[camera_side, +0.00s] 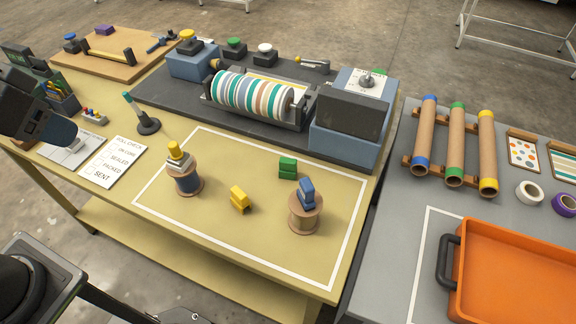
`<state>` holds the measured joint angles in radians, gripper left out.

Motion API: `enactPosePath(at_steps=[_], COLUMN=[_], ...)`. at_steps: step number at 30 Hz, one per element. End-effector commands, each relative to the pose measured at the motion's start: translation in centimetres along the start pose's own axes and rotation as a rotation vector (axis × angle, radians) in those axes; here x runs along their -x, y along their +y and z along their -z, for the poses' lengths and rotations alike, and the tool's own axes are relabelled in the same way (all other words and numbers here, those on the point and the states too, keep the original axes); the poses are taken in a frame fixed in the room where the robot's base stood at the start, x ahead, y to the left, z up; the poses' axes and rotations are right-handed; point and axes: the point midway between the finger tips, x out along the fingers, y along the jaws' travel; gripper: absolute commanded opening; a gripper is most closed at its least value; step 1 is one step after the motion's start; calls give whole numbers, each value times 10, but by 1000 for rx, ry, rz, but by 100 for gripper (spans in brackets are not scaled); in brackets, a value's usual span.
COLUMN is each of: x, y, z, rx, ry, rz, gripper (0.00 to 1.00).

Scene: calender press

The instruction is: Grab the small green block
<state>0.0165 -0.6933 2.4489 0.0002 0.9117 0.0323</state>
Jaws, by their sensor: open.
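The small green block (287,168) rests on the yellow tabletop, inside the white outline, near its back edge. It stands alone, with clear table around it, and looks stepped or notched. My gripper's fingers do not show in the side view. Nothing is touching or covering the block.
A yellow block (239,199) lies left of it. A blue block (306,192) sits on a spool (305,218) at front right. Another spool (187,184) bears pale and yellow pieces. The press (347,130) stands behind. An orange tray (520,280) is at right.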

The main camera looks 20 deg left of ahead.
Motion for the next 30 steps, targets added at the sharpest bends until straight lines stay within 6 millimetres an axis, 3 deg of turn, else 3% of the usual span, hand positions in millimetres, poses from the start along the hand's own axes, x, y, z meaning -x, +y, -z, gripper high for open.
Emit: enactPosePath(at_steps=[8, 14, 18, 24, 30], x=[-15, -53, -91, -158, -219], y=[31, 70, 105, 162, 211], z=[86, 144, 174, 195, 193], rx=[-310, -562, -739, -988, -1191], ry=[-115, -195, -248, -320, -371], rz=[-62, -118, -163, -232, -293], gripper=[58, 58, 58, 58, 58])
